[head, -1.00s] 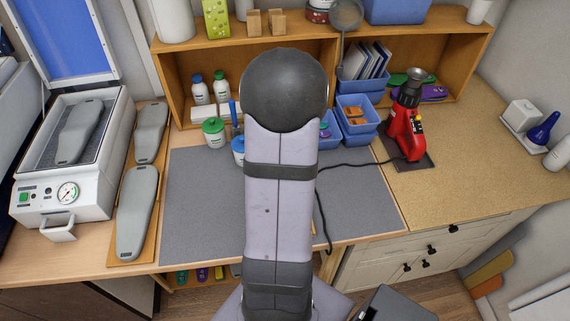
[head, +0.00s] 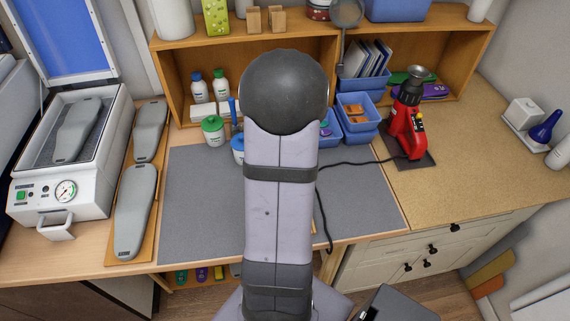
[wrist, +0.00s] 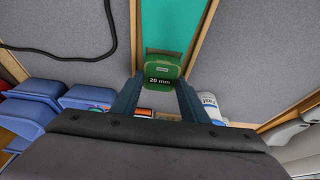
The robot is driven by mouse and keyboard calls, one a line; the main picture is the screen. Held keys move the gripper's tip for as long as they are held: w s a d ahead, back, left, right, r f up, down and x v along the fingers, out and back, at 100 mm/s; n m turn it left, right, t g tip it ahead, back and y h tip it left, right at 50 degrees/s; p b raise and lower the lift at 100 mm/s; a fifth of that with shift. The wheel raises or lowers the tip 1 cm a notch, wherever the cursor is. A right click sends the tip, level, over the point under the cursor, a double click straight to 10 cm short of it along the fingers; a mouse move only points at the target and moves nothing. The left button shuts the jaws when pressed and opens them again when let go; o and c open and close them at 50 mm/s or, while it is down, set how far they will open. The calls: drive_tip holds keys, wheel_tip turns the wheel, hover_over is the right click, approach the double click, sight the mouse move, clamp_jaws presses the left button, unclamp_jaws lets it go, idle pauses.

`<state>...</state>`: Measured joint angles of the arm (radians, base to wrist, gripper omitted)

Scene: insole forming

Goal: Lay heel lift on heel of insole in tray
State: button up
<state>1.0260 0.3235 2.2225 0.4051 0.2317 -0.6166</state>
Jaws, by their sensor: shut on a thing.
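My gripper (wrist: 159,88) is shut on a green heel lift (wrist: 162,73) marked "20 mm", in the wrist view. The lift is between the two dark fingers. Beyond it is a teal surface (wrist: 172,26) between the wooden edges (wrist: 204,28) of a tray on a grey mat. I cannot tell whether the teal is the insole or the tray's lining. The gap between lift and teal surface is hard to judge. In the head view my arm hides the gripper, the lift and the tray.
The grey mat (head: 195,200) is bare on the left. Blue bins (head: 357,115) and white bottles (head: 197,88) stand behind it. A red machine (head: 405,130) with a black cable stands right. Grey foot forms (head: 134,215) and a white press (head: 75,190) are left.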

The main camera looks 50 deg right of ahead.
drive_tip(key=shift+f, duration=0.15)
idle(0.4)
drive_tip(key=o, duration=1.5)
drive_tip(key=shift+r+p, duration=3.3)
drive_tip(key=shift+r, duration=0.8)
